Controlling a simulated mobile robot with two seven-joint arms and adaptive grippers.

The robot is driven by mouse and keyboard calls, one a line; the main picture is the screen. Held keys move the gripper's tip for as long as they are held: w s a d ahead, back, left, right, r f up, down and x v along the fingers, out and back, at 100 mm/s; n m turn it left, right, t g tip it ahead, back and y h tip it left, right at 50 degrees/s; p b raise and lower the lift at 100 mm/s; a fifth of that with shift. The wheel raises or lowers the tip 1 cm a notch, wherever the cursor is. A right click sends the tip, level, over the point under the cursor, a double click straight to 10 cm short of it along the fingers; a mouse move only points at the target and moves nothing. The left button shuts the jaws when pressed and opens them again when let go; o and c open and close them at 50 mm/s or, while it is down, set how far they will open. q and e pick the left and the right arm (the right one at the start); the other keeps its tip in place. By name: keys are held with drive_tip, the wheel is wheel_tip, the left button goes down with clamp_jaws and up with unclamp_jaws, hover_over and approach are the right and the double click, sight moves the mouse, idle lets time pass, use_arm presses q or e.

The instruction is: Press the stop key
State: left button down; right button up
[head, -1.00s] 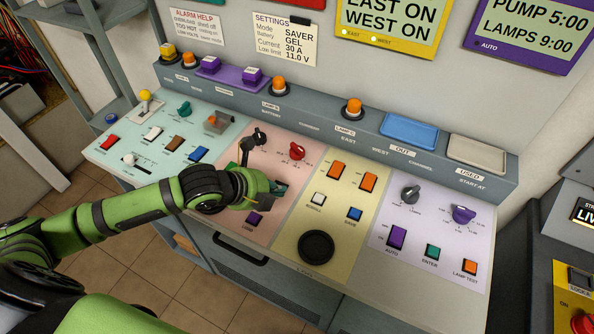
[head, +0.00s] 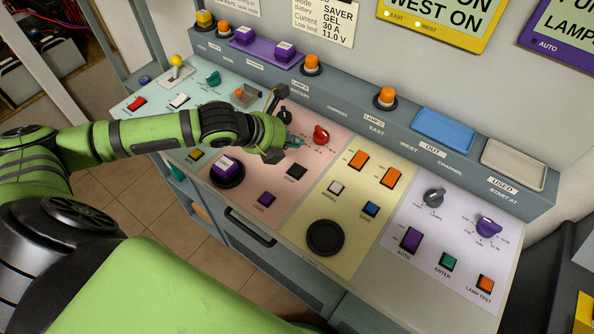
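The sloped control desk has a pink panel (head: 282,213). On it are a black square key (head: 297,171), a purple square key (head: 267,199) and a red knob (head: 321,134). The small lettering is too blurred for me to tell which key is the stop key. My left gripper (head: 292,142) hangs over the upper pink panel, left of the red knob and above the black key, apart from that key. My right gripper is out of view.
A purple-and-white block (head: 225,165) sits on a round black base at the panel's left. Orange lamps (head: 311,64) and a blue tray (head: 443,130) line the back ledge. The yellow panel has a large black round button (head: 325,238). My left forearm crosses the teal panel.

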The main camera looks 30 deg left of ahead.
sight(293, 170)
use_arm(q)
wheel_tip(293, 170, down, 7)
drive_tip(key=b, duration=0.6)
drive_tip(key=shift+r, duration=0.2)
drive_tip(key=shift+f, duration=0.4)
idle(0.6)
drive_tip(key=shift+f, duration=0.15)
drive_tip(key=shift+f, duration=0.3)
drive_tip(key=shift+s+f, duration=0.1)
drive_tip(key=shift+f, duration=0.35)
idle(0.6)
drive_tip(key=shift+r, duration=0.1)
drive_tip(key=shift+r+p, duration=0.75)
drive_tip(key=shift+p, duration=0.2)
